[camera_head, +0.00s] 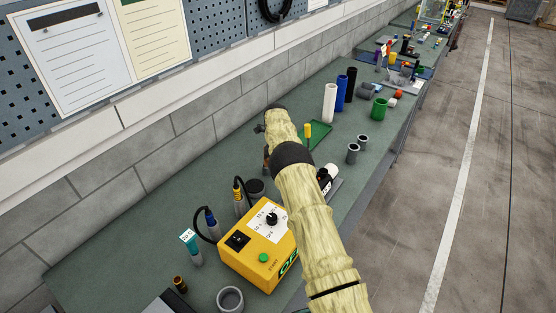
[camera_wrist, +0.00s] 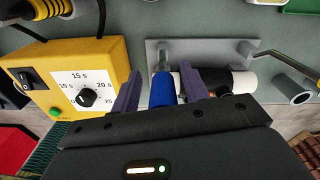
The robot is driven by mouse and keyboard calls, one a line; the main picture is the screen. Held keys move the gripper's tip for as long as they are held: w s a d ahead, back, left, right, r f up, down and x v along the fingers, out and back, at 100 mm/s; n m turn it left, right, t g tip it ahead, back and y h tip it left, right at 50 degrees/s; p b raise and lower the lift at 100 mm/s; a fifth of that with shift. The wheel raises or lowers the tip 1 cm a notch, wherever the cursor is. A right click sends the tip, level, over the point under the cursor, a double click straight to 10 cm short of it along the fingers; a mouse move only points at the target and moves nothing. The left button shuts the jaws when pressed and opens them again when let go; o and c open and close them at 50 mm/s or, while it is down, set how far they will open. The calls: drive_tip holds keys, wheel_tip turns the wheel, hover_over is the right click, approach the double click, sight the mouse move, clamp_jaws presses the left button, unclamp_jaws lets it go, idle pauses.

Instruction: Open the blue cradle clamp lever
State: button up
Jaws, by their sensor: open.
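In the wrist view, a blue piece (camera_wrist: 163,92), which looks like the clamp lever, stands out from a grey post on a grey plate (camera_wrist: 206,50). My gripper (camera_wrist: 160,70) is open, with one purple-grey finger on each side of the blue piece. I cannot tell whether either finger touches it. A black and white cylinder (camera_wrist: 242,82) lies just right of the right finger, beside the plate. The lower end of the blue piece is hidden behind my gripper body. In the head view, my arm hides the gripper and the blue piece.
A yellow timer box (camera_head: 262,253) with a dial stands close left of the gripper in the wrist view. On the green bench, a blue cylinder (camera_head: 341,94), a white one (camera_head: 329,103) and a green cup (camera_head: 379,109) stand farther back.

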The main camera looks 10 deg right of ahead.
drive_tip(key=shift+d+r+b, duration=0.15)
drive_tip(key=shift+r+b, duration=0.15)
drive_tip(key=shift+r, duration=0.15)
drive_tip(key=r, duration=0.4)
drive_tip(key=r+p, duration=0.1)
drive_tip(key=r, duration=0.3)
drive_tip(key=r+p, duration=0.1)
drive_tip(key=r, duration=0.3)
drive_tip(key=shift+w+r, duration=0.2)
drive_tip(key=shift+w, duration=0.1)
drive_tip(key=r+p, duration=0.4)
drive_tip(key=p, duration=0.1)
drive_tip(key=shift+w+a, duration=0.1)
drive_tip(key=shift+a, duration=0.1)
drive_tip(key=shift+d, duration=0.1)
drive_tip(key=s+f+n+t+b, duration=0.1)
drive_tip(key=s+f+n+b, duration=0.2)
drive_tip(key=s, duration=1)
drive_tip(key=s+a+f+n+t+b, duration=0.1)
drive_tip(key=s+f+n+b, duration=0.3)
drive_tip(key=s+n, duration=0.9)
drive_tip(key=s+f+n+t+b, duration=0.1)
drive_tip(key=s+f+n+b, duration=0.2)
drive_tip(key=s+n+b, duration=0.5)
drive_tip(key=s+n, duration=0.1)
drive_tip(key=s, duration=0.5)
drive_tip(key=shift+a+f+b, duration=0.25)
drive_tip(key=shift+f+b, duration=0.1)
